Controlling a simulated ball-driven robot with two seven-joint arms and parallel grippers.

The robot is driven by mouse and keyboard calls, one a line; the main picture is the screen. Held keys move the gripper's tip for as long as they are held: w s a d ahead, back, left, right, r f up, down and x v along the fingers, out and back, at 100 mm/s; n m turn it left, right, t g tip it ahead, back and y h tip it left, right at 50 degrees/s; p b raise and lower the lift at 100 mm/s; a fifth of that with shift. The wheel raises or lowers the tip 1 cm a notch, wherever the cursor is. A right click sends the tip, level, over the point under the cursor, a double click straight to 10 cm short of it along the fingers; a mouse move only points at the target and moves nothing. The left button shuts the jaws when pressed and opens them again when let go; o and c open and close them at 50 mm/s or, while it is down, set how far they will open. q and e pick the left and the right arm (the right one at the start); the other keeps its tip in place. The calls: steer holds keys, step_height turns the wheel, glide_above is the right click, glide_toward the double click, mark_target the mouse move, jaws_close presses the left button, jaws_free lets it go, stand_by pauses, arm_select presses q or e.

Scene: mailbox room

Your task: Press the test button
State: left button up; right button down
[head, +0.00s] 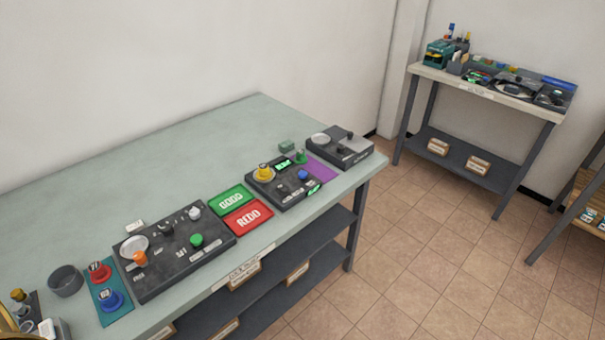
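A dark control panel (178,252) lies on the pale green table. It carries a green button (197,240), an orange knob or button (140,258), a round light disc (134,246) and small light-topped controls. A second dark panel (283,190) farther right has a yellow button (264,171), a blue button (303,174) and lit green displays (283,164). The panel lettering is too small to read, so I cannot tell which is the test button. Neither of my grippers shows clearly in the head view.
Green GOOD (231,200) and red REDO (248,217) mats lie between the panels. Red (99,272) and blue (111,299) buttons sit on a teal mat near a grey cup (66,281). A dark device (340,149) is at the right end. The table's back is clear.

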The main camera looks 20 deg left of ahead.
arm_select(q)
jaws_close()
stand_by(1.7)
